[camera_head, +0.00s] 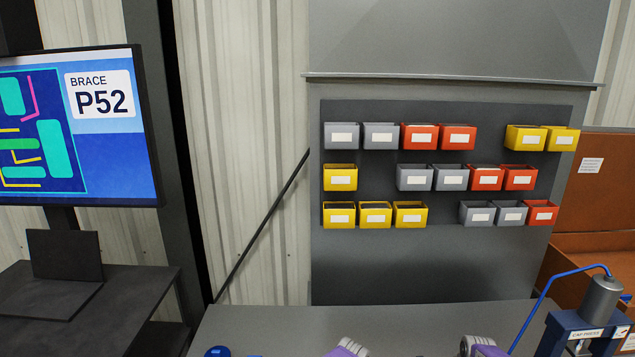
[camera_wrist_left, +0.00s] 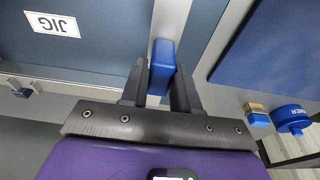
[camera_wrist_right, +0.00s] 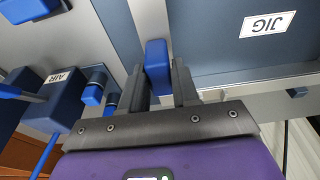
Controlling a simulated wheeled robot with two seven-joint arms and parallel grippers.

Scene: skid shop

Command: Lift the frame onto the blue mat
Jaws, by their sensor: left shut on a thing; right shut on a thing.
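In the left wrist view, my left gripper (camera_wrist_left: 160,82) is shut on a blue grip block of the frame. A pale grey bar of the frame (camera_wrist_left: 170,18) runs on from that block. In the right wrist view, my right gripper (camera_wrist_right: 158,78) is shut on another blue grip block, with a grey bar of the frame (camera_wrist_right: 150,20) beyond it. A large flat blue surface, which looks like the blue mat (camera_wrist_left: 275,50), lies to the right in the left wrist view. The head view shows only purple parts of my arms at its bottom edge, not the frame.
A slate-blue jig plate labelled JIG (camera_wrist_left: 90,50) lies beside the bars; it also shows in the right wrist view (camera_wrist_right: 220,50). A blue AIR box (camera_wrist_right: 48,100) stands near my right gripper. A cap press (camera_head: 590,325) stands at right, below bins on the grey wall panel (camera_head: 350,265).

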